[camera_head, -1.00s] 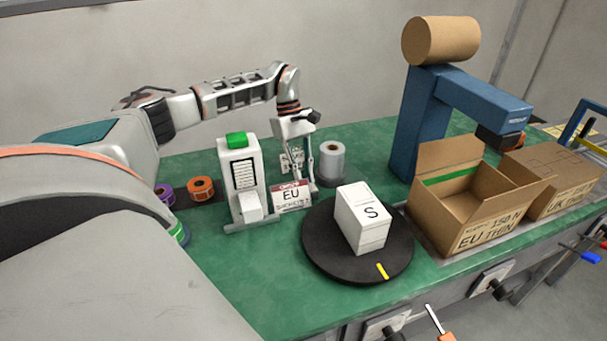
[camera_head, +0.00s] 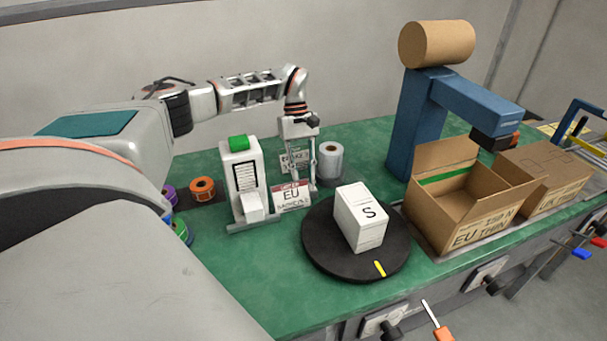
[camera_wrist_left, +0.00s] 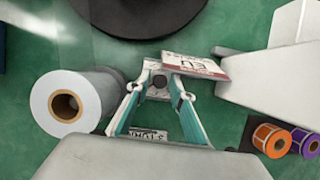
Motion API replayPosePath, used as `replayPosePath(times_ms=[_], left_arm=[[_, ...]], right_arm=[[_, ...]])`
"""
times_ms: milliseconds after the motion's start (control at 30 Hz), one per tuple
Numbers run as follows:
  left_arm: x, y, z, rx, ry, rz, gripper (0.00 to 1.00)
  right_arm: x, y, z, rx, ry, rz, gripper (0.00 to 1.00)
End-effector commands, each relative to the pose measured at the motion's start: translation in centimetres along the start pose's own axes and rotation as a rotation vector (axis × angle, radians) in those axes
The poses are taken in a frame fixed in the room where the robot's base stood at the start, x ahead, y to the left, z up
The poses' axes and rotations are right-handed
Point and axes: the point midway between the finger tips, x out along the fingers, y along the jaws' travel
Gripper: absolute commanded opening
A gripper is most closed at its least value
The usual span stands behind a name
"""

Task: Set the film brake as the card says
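A card with a red header reading EU (camera_head: 291,197) stands tilted on the green bench beside a white device with a green top (camera_head: 240,175). It also shows in the left wrist view (camera_wrist_left: 196,66). A second white card (camera_head: 294,160) lies behind it, partly hidden by my gripper. My left gripper (camera_head: 302,185) points down just behind the EU card. In the left wrist view its fingers (camera_wrist_left: 159,72) are apart, with no object clearly held; whether a tip touches the card, I cannot tell. I cannot make out which part is the film brake. My right gripper is out of view.
A black turntable (camera_head: 318,262) carries white boxes marked S (camera_head: 362,220). A film roll (camera_head: 329,160) stands behind. Label rolls (camera_head: 203,188) lie left. A blue post (camera_head: 412,125) and an open carton (camera_head: 455,222) stand right. Black knobs and coloured-tipped levers line the bench front.

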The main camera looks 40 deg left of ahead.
Motion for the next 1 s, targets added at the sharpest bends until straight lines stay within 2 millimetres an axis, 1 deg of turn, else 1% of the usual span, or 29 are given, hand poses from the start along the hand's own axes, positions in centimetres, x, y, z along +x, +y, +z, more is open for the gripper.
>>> replayPosePath(times_ms=[233,367,467,700,800,900,1000], left_arm=[[-0.1,0.0,0.0,-0.001,0.000,0.001,0.22],[-1.1,0.1,0.0,-0.001,0.001,0.002,0.22],[-2.8,0.1,0.0,-0.002,0.002,0.004,0.22],[-7.7,0.1,0.0,-0.001,0.004,0.004,0.22],[-9.4,0.1,0.0,-0.002,0.002,0.003,0.22],[-10.8,0.1,0.0,-0.002,0.001,0.002,0.22],[-11.6,0.1,0.0,-0.001,0.001,0.001,0.22]], right_arm=[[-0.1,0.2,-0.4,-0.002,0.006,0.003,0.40],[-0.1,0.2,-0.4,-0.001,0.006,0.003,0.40],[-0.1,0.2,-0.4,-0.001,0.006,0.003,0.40],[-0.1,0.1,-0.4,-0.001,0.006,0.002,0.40],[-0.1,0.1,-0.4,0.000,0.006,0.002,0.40],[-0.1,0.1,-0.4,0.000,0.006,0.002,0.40],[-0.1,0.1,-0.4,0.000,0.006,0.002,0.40]])
